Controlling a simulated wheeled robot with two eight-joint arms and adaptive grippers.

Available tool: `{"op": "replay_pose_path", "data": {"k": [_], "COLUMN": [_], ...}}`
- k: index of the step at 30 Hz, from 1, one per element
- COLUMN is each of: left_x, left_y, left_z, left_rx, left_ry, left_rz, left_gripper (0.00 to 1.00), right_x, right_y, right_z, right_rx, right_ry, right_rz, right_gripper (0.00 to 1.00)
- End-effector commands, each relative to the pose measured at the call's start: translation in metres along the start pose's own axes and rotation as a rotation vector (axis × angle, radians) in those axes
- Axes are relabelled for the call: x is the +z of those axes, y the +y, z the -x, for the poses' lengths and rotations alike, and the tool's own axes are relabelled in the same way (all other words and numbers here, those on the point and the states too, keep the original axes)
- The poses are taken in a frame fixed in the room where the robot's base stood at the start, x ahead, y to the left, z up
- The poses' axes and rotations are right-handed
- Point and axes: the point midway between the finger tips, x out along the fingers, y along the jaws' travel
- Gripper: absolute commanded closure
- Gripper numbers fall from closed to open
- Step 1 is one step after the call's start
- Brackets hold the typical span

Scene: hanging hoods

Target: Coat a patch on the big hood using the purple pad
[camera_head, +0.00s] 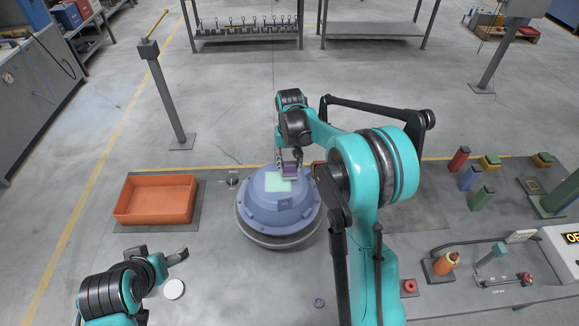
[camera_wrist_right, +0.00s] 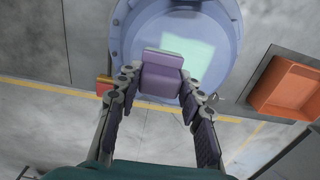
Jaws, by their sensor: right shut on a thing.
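The big hood (camera_head: 279,212) is a lavender-blue dome on a dark round base at the middle of the head view. It also shows in the right wrist view (camera_wrist_right: 135,38). A pale green patch (camera_head: 274,182) lies on its top and shows in the wrist view (camera_wrist_right: 187,55). My right gripper (camera_wrist_right: 160,85) is shut on the purple pad (camera_wrist_right: 162,74), over the hood beside the patch. The pad (camera_head: 290,170) overlaps the patch's edge in the head view; I cannot tell if it touches. My left gripper (camera_head: 180,256) is left of the hood, its jaws unclear.
An orange bin (camera_head: 155,205) stands left of the hood. A white disc (camera_head: 174,289) lies near my left gripper. A grey post (camera_head: 168,95) rises behind the bin.

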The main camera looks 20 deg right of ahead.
Motion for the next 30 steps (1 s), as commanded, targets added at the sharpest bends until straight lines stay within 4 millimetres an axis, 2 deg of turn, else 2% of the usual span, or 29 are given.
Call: {"op": "replay_pose_path", "data": {"k": [3,11,30], "left_x": [-0.005,-0.012,-0.012], "left_y": [0.000,0.000,0.000], "left_z": [0.007,0.017,0.017], "left_rx": [0.000,0.000,0.000], "left_ry": [0.000,0.000,0.000], "left_rz": [0.000,0.000,0.000], "left_gripper": [0.21,0.21,0.21], "right_x": [0.000,0.001,0.001], "right_y": [0.001,0.002,0.002], "right_z": [0.013,0.033,0.034], "right_rx": [0.000,0.000,0.000], "right_ry": [0.000,0.000,0.000], "right_rz": [0.000,0.000,0.001], "right_gripper": [0.86,0.86,0.86]}}
